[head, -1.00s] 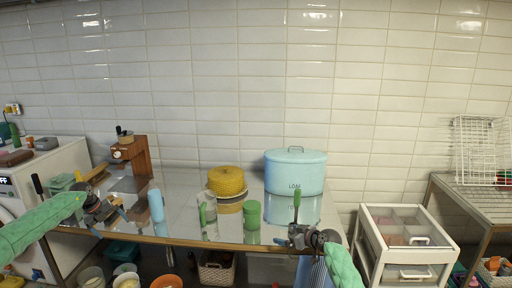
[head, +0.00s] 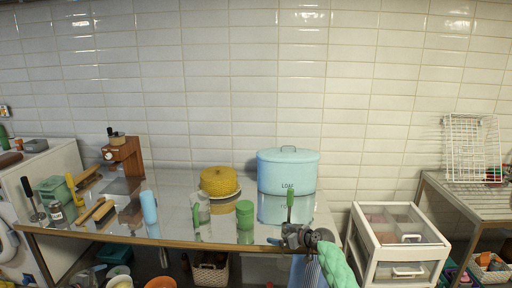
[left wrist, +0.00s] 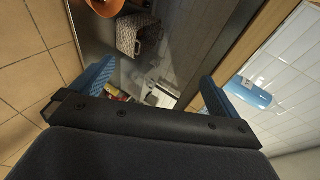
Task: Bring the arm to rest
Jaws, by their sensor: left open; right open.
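On the table are a blue bread bin (head: 287,172), a yellow cake (head: 219,180), a green canister (head: 245,214), brushes (head: 98,210) and a brown machine (head: 122,157). A white drawer cart (head: 390,250) stands at right. Bowls and a basket (head: 211,275) sit below.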

